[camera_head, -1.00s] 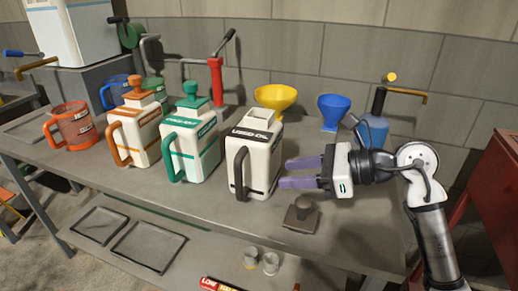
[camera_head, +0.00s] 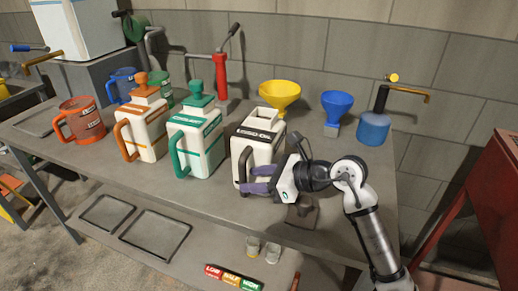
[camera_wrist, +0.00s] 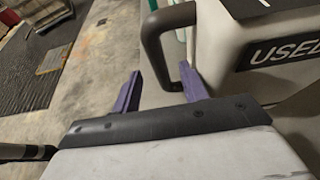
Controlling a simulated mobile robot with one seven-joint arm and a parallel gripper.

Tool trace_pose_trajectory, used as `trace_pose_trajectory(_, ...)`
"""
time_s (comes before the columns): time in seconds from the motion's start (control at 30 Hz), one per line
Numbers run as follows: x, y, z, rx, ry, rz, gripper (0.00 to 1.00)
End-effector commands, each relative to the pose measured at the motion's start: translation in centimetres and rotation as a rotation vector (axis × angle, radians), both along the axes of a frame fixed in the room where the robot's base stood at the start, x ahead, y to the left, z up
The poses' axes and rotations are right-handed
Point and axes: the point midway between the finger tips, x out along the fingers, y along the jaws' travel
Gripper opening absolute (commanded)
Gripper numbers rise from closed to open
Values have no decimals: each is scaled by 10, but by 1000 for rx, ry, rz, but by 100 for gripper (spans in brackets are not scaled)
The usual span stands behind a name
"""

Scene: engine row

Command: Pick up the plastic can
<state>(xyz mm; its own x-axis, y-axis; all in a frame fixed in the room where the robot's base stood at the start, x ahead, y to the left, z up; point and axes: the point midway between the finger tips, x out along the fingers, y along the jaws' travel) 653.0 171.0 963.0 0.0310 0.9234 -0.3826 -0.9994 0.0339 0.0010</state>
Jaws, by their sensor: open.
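The white plastic can (camera_head: 262,152) with a black handle stands upright on the bench, its square top open. In the wrist view its side (camera_wrist: 228,50) carries a black label reading "USED", cut off by the frame edge. My gripper (camera_head: 248,179) is open at the can's front, with its purple fingers at the black handle. In the wrist view the handle (camera_wrist: 155,50) shows between the two fingertips (camera_wrist: 160,68), closer to the right finger. I cannot tell whether either finger touches it. My wrist hides the can's lower right part.
A green-handled can (camera_head: 196,146) stands close left, with an orange-handled can (camera_head: 146,130) and an orange jug (camera_head: 83,122) beyond. Yellow (camera_head: 280,93) and blue (camera_head: 336,104) funnels stand behind.

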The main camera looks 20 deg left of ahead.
Motion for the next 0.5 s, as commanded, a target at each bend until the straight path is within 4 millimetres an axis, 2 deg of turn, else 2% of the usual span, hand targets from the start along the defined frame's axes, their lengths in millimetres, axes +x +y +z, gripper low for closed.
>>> trace_pose_trajectory(0.13, 0, 12, -4, 0, 0, 1, 43)
trace_pose_trajectory(0.37, 0, 13, -6, 0, -1, 0, 43)
trace_pose_trajectory(0.5, 0, 13, -6, 0, -1, 0, 26)
